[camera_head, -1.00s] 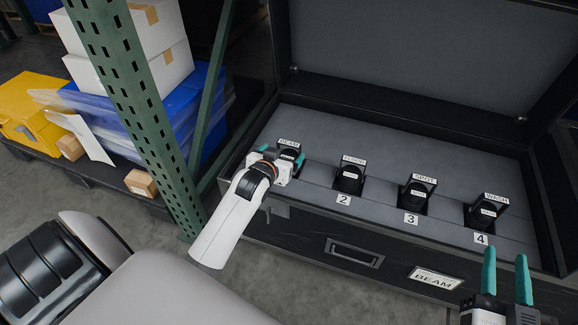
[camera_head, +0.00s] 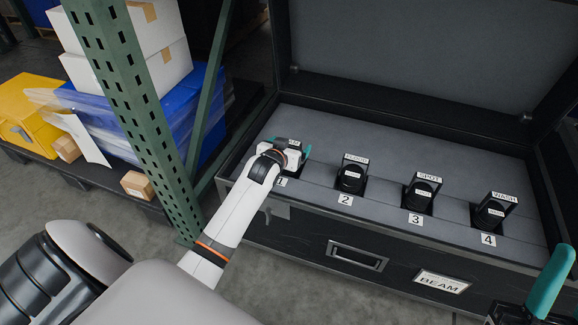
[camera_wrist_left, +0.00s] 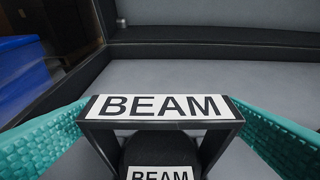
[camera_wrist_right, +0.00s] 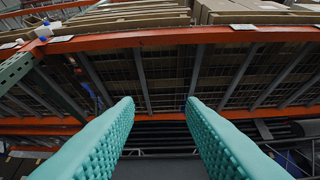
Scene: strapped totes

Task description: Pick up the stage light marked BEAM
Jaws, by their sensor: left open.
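The stage light marked BEAM (camera_wrist_left: 160,107) is a black fixture with a white label on its top bar, standing in slot 1 of the open case (camera_head: 352,257). In the head view my left gripper (camera_head: 287,152) mostly hides it. In the left wrist view my left gripper is open, with one teal finger on each side of the light's frame; I cannot tell whether they touch it. My right gripper (camera_wrist_right: 160,102) is open and empty, with one finger at the lower right of the head view.
Lights marked SPOT (camera_head: 421,193) and WASH (camera_head: 492,213) and another light (camera_head: 353,176) stand in the same row. The case lid (camera_head: 430,50) is raised behind. A green rack post (camera_head: 140,120) stands close to my left arm.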

